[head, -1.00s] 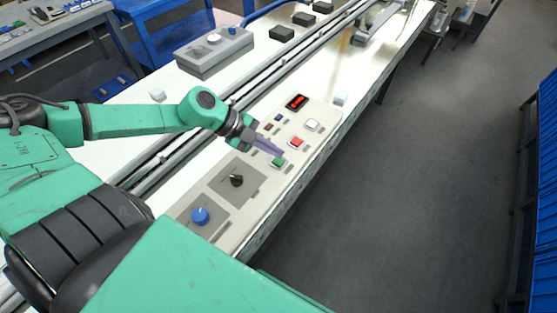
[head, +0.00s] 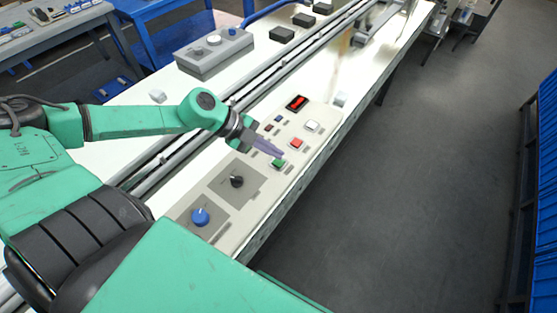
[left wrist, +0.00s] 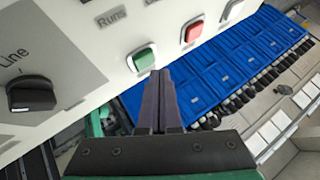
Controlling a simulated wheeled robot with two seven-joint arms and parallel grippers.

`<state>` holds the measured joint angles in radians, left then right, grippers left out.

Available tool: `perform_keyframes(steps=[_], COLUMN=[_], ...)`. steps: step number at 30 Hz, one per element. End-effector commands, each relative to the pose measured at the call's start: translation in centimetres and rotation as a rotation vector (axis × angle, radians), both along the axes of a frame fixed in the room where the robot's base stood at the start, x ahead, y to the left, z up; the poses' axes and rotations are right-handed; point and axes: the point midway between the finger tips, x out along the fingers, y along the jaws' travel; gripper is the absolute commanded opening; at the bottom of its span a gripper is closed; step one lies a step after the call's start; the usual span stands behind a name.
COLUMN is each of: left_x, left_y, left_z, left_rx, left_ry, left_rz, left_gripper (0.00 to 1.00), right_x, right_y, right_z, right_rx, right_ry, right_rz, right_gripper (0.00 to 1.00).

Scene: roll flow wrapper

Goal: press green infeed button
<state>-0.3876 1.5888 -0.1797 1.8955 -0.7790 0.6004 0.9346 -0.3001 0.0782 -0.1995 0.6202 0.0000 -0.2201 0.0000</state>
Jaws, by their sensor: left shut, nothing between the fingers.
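The green button (head: 278,163) sits in a white square frame on the light control panel (head: 222,223). In the left wrist view the green button (left wrist: 144,58) is just beyond and slightly left of my fingertips. My left gripper (head: 281,153) is shut and empty, with its fingertips close above the button. In the left wrist view the closed fingers (left wrist: 160,72) point toward the button's lower edge. I cannot tell whether they touch it. My right gripper is not in view.
A red button (head: 297,142) and a white button (head: 312,125) lie farther along the panel. A black knob (head: 237,181) and a blue knob (head: 200,216) are on the near side. A red-lit switch (head: 297,102) sits at the panel's far end. Floor to the right is clear.

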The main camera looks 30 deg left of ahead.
Motion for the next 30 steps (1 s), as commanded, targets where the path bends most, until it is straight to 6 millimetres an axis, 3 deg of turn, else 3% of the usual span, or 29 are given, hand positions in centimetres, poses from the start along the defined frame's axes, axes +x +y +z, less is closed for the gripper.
perform_keyframes(steps=[30], left_x=[0.0], left_y=[0.0], left_z=[-0.81], left_rx=[0.0], left_ry=[0.0], left_rz=[0.0], left_gripper=[0.0], right_x=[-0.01], right_y=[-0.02], right_z=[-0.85], right_rx=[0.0], right_ry=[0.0], right_rz=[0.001], right_gripper=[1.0])
